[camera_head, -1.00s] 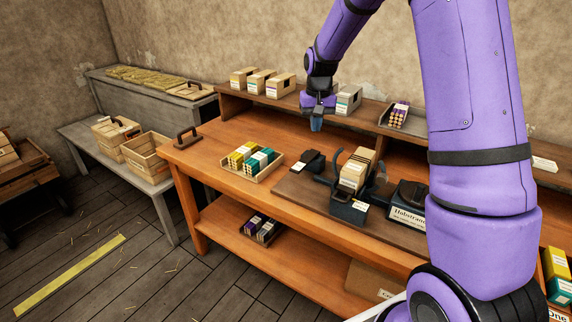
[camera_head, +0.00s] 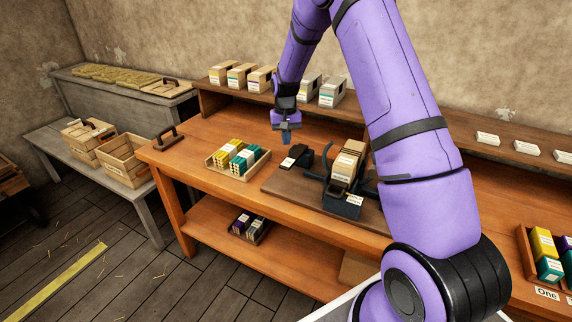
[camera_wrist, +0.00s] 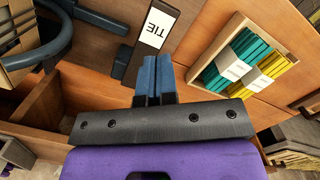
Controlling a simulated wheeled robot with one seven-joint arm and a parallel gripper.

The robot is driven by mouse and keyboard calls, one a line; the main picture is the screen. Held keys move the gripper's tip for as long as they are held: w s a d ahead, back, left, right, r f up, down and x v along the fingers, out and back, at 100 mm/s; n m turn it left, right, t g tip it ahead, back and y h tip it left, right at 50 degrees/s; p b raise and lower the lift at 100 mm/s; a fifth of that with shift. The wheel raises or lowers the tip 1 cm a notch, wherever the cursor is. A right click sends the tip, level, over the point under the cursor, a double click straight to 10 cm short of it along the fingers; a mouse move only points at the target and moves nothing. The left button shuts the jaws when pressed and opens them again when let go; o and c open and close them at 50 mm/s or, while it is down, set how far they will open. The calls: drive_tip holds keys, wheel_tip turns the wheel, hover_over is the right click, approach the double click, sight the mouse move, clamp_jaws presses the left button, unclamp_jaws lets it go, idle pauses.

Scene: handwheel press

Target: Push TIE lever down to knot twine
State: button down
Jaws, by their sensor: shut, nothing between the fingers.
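The TIE lever is a dark block with a white label reading TIE (camera_wrist: 152,30) in the wrist view. In the head view the lever (camera_head: 297,157) sits at the left end of the press base, beside the dark curved arms of the press (camera_head: 343,190), which hold a stack of tan cards or boxes. My gripper (camera_head: 286,136) is above and behind the lever, pointing down, apart from it. In the wrist view its blue fingertips (camera_wrist: 157,62) are together, with nothing between them, just below the TIE label in the picture.
A wooden tray (camera_head: 222,173) of yellow and teal bundles stands left of the lever; it also shows in the wrist view (camera_wrist: 206,85). A dark handle (camera_head: 168,138) is on the bench's left end. A raised shelf (camera_head: 212,103) with boxes runs behind. Bare bench lies between.

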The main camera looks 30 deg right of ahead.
sight(286, 162)
drive_tip(key=shift+s+a+f, duration=0.1)
drive_tip(key=shift+s+f, duration=0.1)
drive_tip(key=shift+f, duration=1.55)
drive_tip(key=shift+s+f, duration=0.15)
drive_tip(key=shift+f, duration=1.6)
drive_tip(key=shift+f, duration=2.15)
drive_tip(key=shift+w+r, duration=0.1)
drive_tip(key=shift+w+d+r, duration=0.25)
drive_tip(key=shift+w+d, duration=0.05)
drive_tip(key=shift+w, duration=0.4)
drive_tip(key=shift+w+d+r, duration=0.2)
drive_tip(key=shift+w+d, duration=0.05)
drive_tip(key=shift+w, duration=0.4)
wheel_tip(286, 162, up, 11)
drive_tip(key=w, duration=0.1)
